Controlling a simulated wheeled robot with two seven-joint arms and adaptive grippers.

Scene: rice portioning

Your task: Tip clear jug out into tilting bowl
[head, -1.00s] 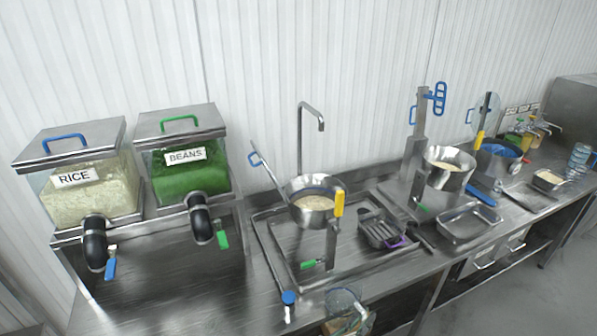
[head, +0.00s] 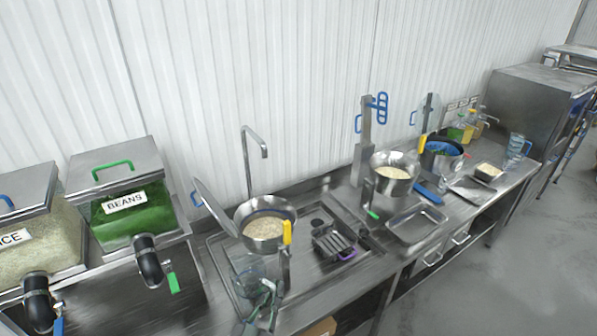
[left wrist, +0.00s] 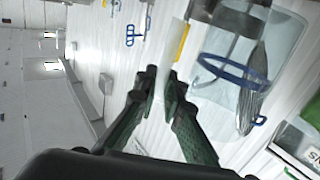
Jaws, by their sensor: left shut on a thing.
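My left gripper (head: 268,290) is shut on the clear jug (head: 247,272) and holds it over the front of the sink area. In the left wrist view, the jug's see-through wall (left wrist: 285,45) is beside the fingers (left wrist: 163,78). Whether the jug holds anything is hard to tell. My right gripper is out of view.
A tap (head: 246,160) rises behind the bowl. The beans dispenser (head: 125,212) is to the left. Farther right are another bowl (head: 394,187) and a steel tray (head: 414,236).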

